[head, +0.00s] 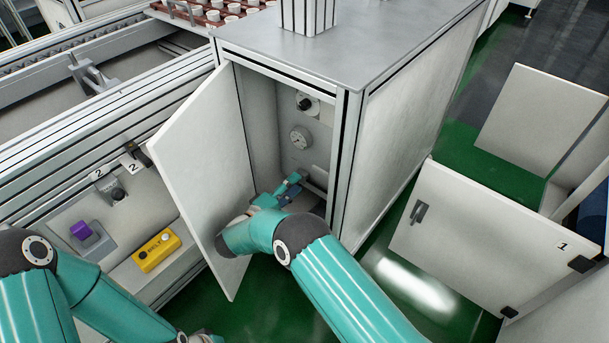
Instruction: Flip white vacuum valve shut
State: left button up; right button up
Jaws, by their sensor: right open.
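The cabinet (395,125) stands with its door (200,165) swung open to the left. My right arm reaches into the lower part of the cabinet from the front. My right gripper (298,181) is open inside, near the back panel and below the round gauge (300,137). A short pale pipe-like part shows just right of the gripper. I cannot make out the white vacuum valve clearly; the gripper and wrist cover much of that area.
A black knob (306,104) sits above the gauge. The open door and right post narrow the opening around my right arm. A yellow button box (156,250) and purple part (81,230) are on the conveyor side. An open panel marked 1 (480,240) stands at right.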

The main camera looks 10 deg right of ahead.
jog(key=shift+v, duration=1.5)
